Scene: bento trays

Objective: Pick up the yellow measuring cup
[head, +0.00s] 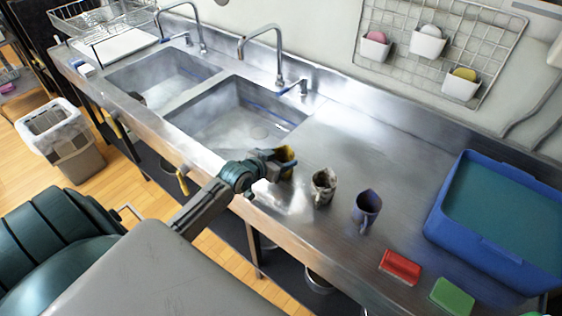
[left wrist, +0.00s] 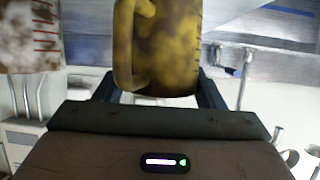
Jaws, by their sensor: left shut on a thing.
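The yellow measuring cup (head: 287,154) is at the end of my left arm, by the front right corner of the near sink basin. My left gripper (head: 278,163) is shut on it and hides part of it. In the left wrist view the cup (left wrist: 172,45) is mottled yellow and dark brown, has marks on its side and sits between the two fingers, with its handle to the left. I cannot tell whether its base touches the counter.
A stained white cup (head: 324,187) and a blue-purple cup (head: 367,207) stand on the counter to the right. Beyond are a red block (head: 400,267), a green block (head: 452,297) and a blue tub (head: 480,245). Two sink basins with taps lie left. The counter behind the cups is clear.

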